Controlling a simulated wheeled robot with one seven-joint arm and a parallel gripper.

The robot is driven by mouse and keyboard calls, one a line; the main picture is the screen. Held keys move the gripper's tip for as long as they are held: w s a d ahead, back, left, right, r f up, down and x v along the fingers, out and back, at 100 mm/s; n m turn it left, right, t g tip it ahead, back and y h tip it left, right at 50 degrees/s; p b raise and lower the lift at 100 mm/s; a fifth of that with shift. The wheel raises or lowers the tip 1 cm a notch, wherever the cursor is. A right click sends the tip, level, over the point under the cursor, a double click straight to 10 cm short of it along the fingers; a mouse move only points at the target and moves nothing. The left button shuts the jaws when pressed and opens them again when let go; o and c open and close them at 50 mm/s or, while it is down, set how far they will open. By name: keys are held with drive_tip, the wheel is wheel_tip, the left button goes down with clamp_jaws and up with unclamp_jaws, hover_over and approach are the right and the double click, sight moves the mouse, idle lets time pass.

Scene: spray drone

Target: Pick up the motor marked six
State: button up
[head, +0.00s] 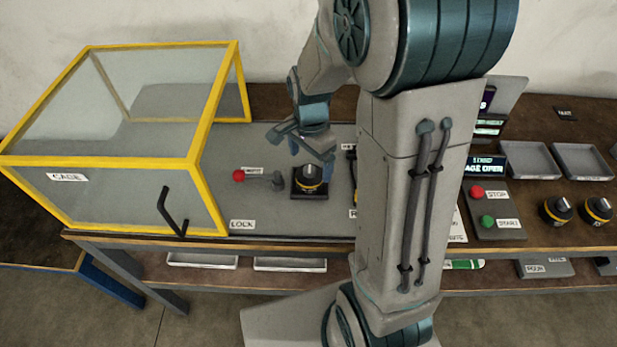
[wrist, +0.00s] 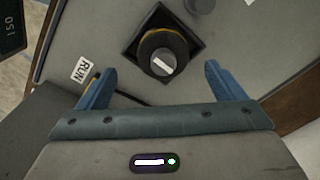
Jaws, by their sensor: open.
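A black motor with a yellow band and a pale top bar (head: 310,175) sits upright in a dark square holder (head: 309,195) on the grey bench top. It also shows in the wrist view (wrist: 163,52), ahead of and between my fingers. My gripper (head: 311,155) is open and empty, just behind and above this motor, apart from it. Two similar motors, a left one (head: 555,210) and a right one (head: 598,210), stand at the far right of the bench. I cannot read a six on any motor.
A yellow-framed clear cage (head: 190,160) with a black handle stands at the left. A red-knobbed lever (head: 240,176) is beside the holder. A panel with red STOP (head: 477,192) and green START (head: 487,221) buttons, a "CAGE OPEN" display (head: 485,166) and grey trays (head: 582,162) are at right. My arm hides the middle.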

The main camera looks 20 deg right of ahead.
sight(309, 168)
drive_tip(key=shift+w+f+p, duration=0.15)
drive_tip(key=shift+f+p, duration=0.05)
drive_tip(key=shift+f, duration=1.05)
drive_tip(key=shift+w+f+p, duration=0.15)
drive_tip(key=shift+f, duration=1.1)
drive_tip(key=shift+r, duration=0.1)
drive_tip(key=c, duration=1.5)
